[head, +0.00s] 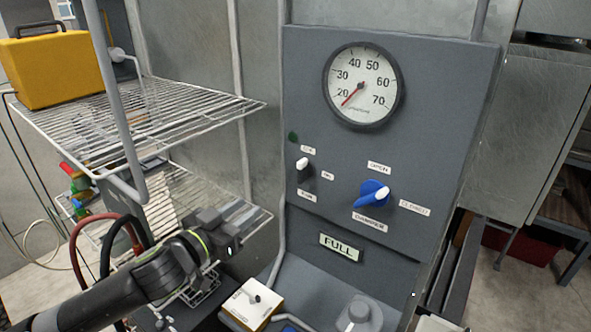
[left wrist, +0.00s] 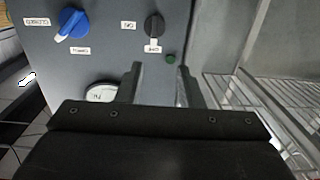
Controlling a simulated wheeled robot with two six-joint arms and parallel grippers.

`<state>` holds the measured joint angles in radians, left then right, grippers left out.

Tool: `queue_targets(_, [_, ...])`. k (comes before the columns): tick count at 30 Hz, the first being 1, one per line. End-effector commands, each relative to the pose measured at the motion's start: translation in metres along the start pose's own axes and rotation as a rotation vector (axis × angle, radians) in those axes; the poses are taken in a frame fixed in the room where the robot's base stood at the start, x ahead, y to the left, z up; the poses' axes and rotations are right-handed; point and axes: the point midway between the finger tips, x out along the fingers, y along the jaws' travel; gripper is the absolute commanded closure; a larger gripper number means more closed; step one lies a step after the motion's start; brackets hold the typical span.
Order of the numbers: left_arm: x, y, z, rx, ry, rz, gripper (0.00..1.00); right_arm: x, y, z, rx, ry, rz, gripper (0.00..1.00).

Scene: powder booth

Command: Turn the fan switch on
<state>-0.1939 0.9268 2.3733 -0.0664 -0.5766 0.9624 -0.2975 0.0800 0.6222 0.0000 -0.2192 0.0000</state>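The fan switch (head: 303,164) is a small knob with a pale handle on the left of the grey upright panel (head: 330,110). Its handle points up toward the upper label, which seems to read OFF; a label at its right seems to read ON. In the left wrist view, which is upside down, the switch (left wrist: 152,27) looks dark. My left gripper (head: 230,238) is left of and below the switch, apart from it. In the left wrist view the gripper (left wrist: 161,72) has its fingers apart with nothing between them. My right gripper is not in view.
A blue knob (head: 374,193) sits right of the switch, under a round gauge (head: 362,86). A dark green lamp (head: 293,136) is above the switch. A wire rack (head: 150,105) with a yellow case (head: 57,70) stands left. A small box with a lever (head: 251,303) is below.

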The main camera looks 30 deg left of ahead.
Motion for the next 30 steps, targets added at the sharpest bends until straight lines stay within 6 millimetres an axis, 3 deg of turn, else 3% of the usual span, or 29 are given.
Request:
queue_targets(3, [0.002,0.005,-0.011,-0.003,0.023,0.028,0.66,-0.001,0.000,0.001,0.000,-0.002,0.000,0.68])
queue_targets(11, [0.024,0.006,-0.012,-0.009,0.028,0.026,0.66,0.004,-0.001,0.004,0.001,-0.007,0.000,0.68])
queue_targets(30, [0.133,0.009,-0.016,-0.009,0.023,0.027,0.66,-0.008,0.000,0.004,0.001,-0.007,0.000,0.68])
